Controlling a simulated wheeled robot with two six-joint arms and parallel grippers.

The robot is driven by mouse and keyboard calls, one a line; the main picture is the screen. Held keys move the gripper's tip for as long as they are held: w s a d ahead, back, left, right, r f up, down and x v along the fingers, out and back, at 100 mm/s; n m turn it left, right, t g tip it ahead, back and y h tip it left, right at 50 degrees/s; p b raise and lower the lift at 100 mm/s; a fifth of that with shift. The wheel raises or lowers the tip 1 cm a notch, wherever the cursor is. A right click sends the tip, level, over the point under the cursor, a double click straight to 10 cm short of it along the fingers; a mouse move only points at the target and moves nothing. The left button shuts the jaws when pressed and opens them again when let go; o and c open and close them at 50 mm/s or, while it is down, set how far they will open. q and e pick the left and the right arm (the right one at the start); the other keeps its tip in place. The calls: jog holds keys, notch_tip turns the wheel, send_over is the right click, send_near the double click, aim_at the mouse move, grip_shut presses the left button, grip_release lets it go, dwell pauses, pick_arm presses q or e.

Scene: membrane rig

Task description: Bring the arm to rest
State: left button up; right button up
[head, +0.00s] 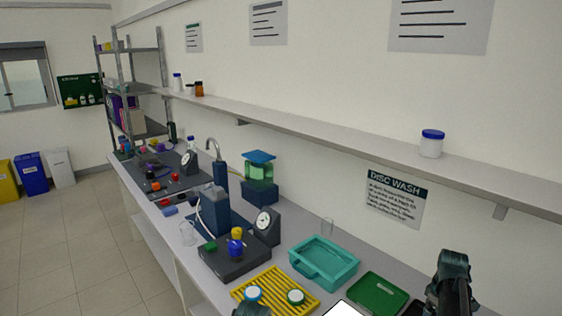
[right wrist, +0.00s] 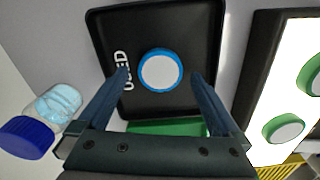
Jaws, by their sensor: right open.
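In the right wrist view my right gripper (right wrist: 161,74) is open. Its two dark fingers stand apart on either side of a blue-rimmed disc with a white top (right wrist: 160,71). The disc lies on a black tray (right wrist: 199,25) lettered "USED"; I cannot tell how high the fingers are above the tray. No contact between fingers and disc shows. In the head view my right arm (head: 452,283) is at the lower right, and its fingertips cannot be made out.
A blue-capped bottle (right wrist: 28,136) is left of the black tray. A bright white panel with green-rimmed discs (right wrist: 284,130) is to its right. The bench also holds a green tray (head: 379,296), a teal tub (head: 324,281) and a yellow rack (head: 271,292). A shelf (head: 330,137) runs above.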

notch_tip(320, 180, up, 9)
jog(key=a+p, duration=0.2)
jog(key=p, duration=0.6)
jog(key=shift+f, duration=0.15)
jog(key=shift+a, duration=0.15)
